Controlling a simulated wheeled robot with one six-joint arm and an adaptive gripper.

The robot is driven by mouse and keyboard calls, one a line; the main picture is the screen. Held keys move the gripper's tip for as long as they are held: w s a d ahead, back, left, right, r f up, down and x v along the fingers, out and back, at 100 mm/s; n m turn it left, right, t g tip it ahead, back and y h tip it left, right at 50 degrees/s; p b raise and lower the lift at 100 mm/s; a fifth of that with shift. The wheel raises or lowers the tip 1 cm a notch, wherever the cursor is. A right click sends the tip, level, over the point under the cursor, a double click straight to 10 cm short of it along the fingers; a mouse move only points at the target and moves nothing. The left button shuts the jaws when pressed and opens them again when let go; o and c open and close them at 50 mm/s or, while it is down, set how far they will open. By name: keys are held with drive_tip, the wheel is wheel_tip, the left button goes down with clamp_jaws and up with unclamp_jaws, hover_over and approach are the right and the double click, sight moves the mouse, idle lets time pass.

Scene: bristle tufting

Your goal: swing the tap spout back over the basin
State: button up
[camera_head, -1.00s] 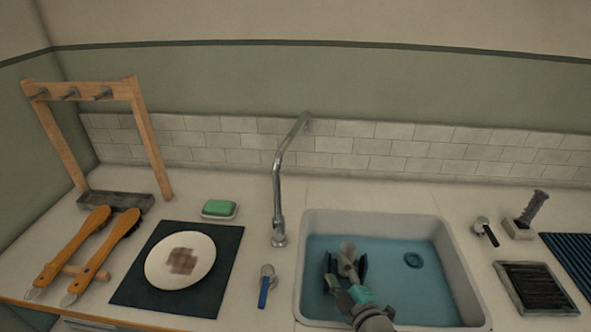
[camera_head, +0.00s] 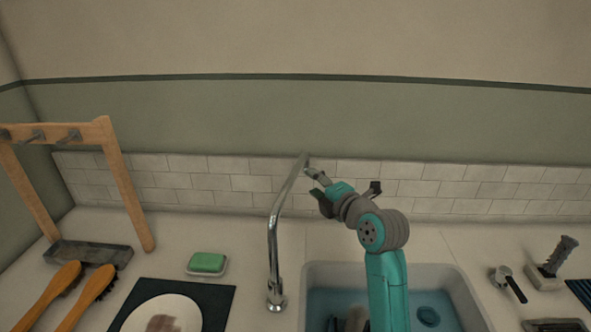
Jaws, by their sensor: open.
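The chrome tap (camera_head: 272,262) stands upright on the counter, left of the basin. Its spout (camera_head: 289,188) runs back and right from the top of the riser, its end close to the tiled wall. The basin (camera_head: 315,272) holds blue water and lies right of the tap; the spout points behind it rather than over it. My gripper (camera_head: 322,188) is open and empty, just right of the spout's end. I cannot tell whether a finger touches the spout. My arm crosses in front of the basin and hides part of it.
Grey objects (camera_head: 350,319) sit in the basin. Left are green soap (camera_head: 207,262) on a dish, a white plate (camera_head: 160,314) on a dark mat, brushes (camera_head: 92,297) and a wooden rack (camera_head: 128,190). A grey-headed tool (camera_head: 507,281) lies right. The tiled wall (camera_head: 450,190) closes the back.

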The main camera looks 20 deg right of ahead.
sight(297, 172)
drive_tip(key=x, duration=1)
drive_tip(key=shift+f, duration=0.1)
clamp_jaws()
